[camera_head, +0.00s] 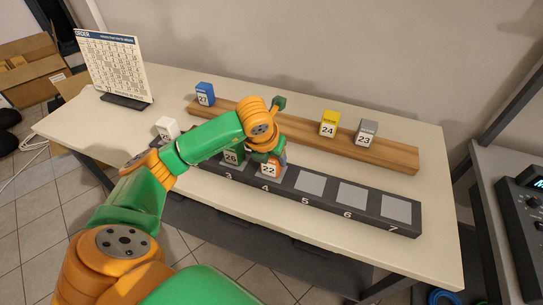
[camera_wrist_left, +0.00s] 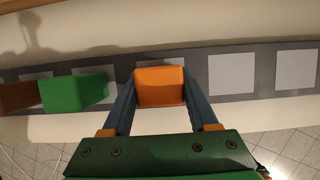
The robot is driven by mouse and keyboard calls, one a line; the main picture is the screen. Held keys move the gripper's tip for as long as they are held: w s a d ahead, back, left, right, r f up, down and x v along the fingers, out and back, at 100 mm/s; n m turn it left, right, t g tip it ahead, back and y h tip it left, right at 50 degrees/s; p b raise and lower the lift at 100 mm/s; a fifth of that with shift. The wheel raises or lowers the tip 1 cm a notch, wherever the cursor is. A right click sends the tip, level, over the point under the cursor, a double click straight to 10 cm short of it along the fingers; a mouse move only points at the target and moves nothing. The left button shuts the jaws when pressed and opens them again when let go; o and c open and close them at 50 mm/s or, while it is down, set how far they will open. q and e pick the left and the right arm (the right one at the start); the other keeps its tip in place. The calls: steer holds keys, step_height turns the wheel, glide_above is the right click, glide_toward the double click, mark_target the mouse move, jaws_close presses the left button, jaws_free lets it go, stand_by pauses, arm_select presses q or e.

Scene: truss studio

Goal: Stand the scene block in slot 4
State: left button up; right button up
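The orange scene block, numbered 22 (camera_head: 269,170), is at slot 4 of the dark slotted rail (camera_head: 407,225), with its number facing front. My left gripper (camera_head: 268,158) reaches down over it. In the left wrist view, the orange block (camera_wrist_left: 160,87) sits between the two fingers, which are against its sides. Part of the slot 4 pad shows around the block. I cannot tell whether its base touches the pad. A green block numbered 26 (camera_head: 232,157) stands in slot 3, just left; it also shows in the left wrist view (camera_wrist_left: 75,93). My right gripper is not in view.
Slots 5, 6 and 7 (camera_head: 397,208) are empty. A wooden shelf (camera_head: 300,139) behind holds a blue block 27 (camera_head: 205,94), a yellow block 24 (camera_head: 329,123) and a grey block 23 (camera_head: 366,132). A white block (camera_head: 167,127) stands toward the rail's left end. An order board (camera_head: 113,67) stands back left.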

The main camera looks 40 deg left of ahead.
arm_select(q)
steer(key=o, duration=0.4)
steer(key=shift+o, duration=0.2)
steer(key=shift+r, duration=0.1)
steer(key=p+v, duration=0.1)
steer(key=v, duration=1.1)
steer(key=shift+a, duration=0.1)
